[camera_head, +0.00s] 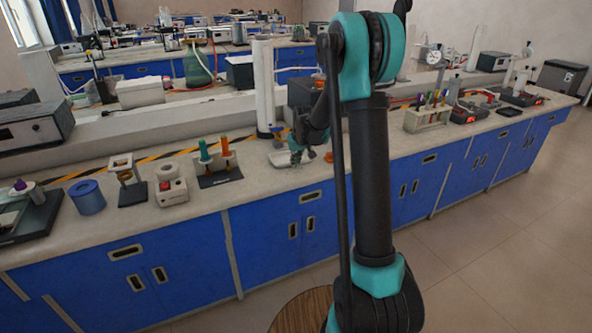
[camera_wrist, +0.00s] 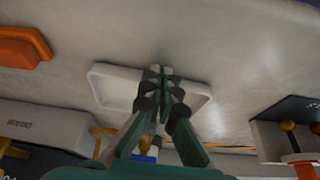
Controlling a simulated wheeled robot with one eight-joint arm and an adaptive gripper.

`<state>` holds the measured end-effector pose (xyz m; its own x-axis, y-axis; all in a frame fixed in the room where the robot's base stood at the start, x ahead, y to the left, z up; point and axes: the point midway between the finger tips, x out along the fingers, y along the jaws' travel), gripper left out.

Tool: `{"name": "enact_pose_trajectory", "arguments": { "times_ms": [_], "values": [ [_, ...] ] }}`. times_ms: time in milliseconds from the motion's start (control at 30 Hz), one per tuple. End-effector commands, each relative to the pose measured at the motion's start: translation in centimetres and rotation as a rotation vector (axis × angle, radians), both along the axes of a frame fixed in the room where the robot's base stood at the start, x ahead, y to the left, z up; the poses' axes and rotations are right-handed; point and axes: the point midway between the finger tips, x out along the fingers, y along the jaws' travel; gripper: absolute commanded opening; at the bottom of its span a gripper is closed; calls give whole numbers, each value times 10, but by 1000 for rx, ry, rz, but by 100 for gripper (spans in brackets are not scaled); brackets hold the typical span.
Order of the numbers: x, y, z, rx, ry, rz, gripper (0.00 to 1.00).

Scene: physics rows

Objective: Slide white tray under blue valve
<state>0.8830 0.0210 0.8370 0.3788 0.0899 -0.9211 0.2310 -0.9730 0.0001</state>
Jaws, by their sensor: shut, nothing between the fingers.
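The white tray (camera_head: 279,160) lies flat on the bench top below my gripper (camera_head: 297,157). In the wrist view the tray (camera_wrist: 108,84) is a shallow rounded rectangle, partly covered by my gripper (camera_wrist: 161,74). The fingers are shut and empty, with their tips over the middle of the tray; whether they touch it I cannot tell. A small blue part with yellow, seemingly the blue valve (camera_wrist: 147,158), shows beyond the tray in the wrist view, partly hidden by my fingers. In the head view a small blue piece (camera_head: 278,131) sits behind the tray by a white column.
An orange block (camera_wrist: 22,46) lies beside the tray. A grey box (camera_wrist: 40,122) and a dark-faced holder (camera_wrist: 290,128) stand on either side beyond it. A rack with green and orange pieces (camera_head: 218,170) stands left of the tray. Bench top at the tray's front is clear.

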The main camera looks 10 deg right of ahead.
Motion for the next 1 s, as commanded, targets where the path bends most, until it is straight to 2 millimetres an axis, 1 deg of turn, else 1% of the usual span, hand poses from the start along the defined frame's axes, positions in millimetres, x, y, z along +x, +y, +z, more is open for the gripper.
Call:
{"name": "enact_pose_trajectory", "arguments": {
  "times_ms": [900, 1000],
  "values": [
    [37, 9, 0, 0, 0, 0, 0],
    [38, 9, 0, 0, 0, 0, 0]
  ]
}}
